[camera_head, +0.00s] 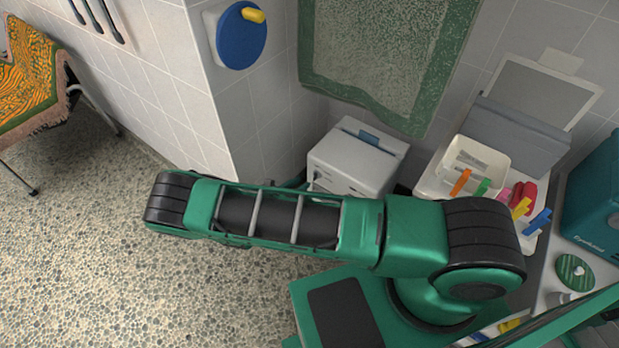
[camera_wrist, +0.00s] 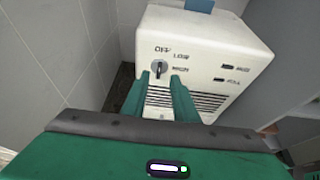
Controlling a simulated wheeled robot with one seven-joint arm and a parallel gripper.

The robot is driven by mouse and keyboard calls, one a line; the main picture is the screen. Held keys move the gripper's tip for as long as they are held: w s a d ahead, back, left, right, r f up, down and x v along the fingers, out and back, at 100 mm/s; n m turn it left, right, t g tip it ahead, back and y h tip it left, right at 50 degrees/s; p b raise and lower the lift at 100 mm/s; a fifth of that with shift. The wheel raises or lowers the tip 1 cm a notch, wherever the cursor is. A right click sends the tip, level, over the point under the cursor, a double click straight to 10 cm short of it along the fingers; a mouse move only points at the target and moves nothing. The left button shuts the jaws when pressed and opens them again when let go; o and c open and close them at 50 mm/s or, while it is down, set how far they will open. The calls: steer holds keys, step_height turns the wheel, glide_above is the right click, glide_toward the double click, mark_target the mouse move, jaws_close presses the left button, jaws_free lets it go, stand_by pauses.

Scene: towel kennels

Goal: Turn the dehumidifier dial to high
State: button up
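The dehumidifier (camera_head: 355,160) is a white box in the corner beyond my arm in the head view. The wrist view shows its front (camera_wrist: 215,75), with printed OFF and LOW labels, a third blurred label below LOW, and vent slots. Its dial (camera_wrist: 158,68) is a small round knob with a dark upright grip, which looks turned toward OFF. My gripper (camera_wrist: 159,77) is open, its two green fingers apart, with the tips just below and to either side of the dial. I cannot tell whether they touch it. The gripper is hidden in the head view.
A green-bordered towel (camera_head: 385,60) hangs above the dehumidifier. A blue disc with a yellow handle (camera_head: 238,38) is on the wall corner. At right, a white bin (camera_head: 472,165) and coloured clips stand near a teal box (camera_head: 597,195).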

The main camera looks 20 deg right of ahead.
mark_target(314, 175)
steer(key=x, duration=0.8)
steer(key=shift+w+d+f, duration=0.2)
steer(key=shift+d, duration=0.1)
